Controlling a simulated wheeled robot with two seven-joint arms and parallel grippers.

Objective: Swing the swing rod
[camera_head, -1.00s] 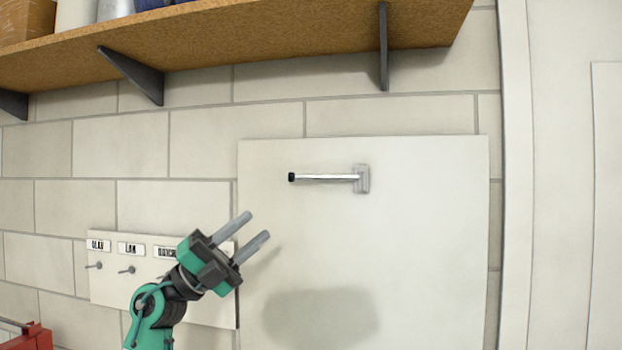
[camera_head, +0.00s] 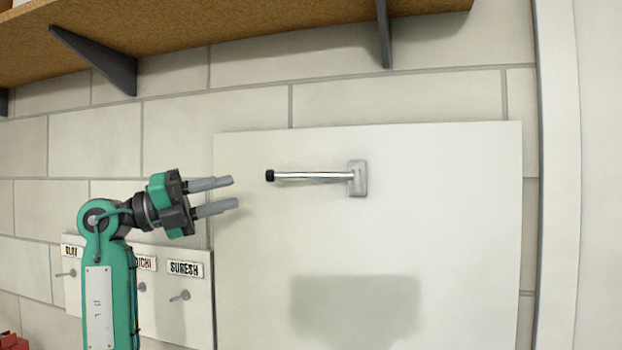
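The swing rod (camera_head: 315,177) is a thin metallic bar with a black tip at its left end. Its right end meets a grey wall mount (camera_head: 358,178) on a white panel (camera_head: 450,240). The rod points left, nearly level. My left gripper (camera_head: 236,193) is to the left of the rod's black tip, with its fingers pointing right. The fingers are apart with nothing between them. A gap in the picture separates the fingertips from the rod. My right gripper is not in view.
A wooden shelf (camera_head: 250,22) on dark brackets (camera_head: 97,62) overhangs the wall above. A lower-left key board (camera_head: 198,300) carries name labels and hooks, behind my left arm. A red object (camera_head: 14,342) shows at the bottom left corner. The panel below the rod is clear.

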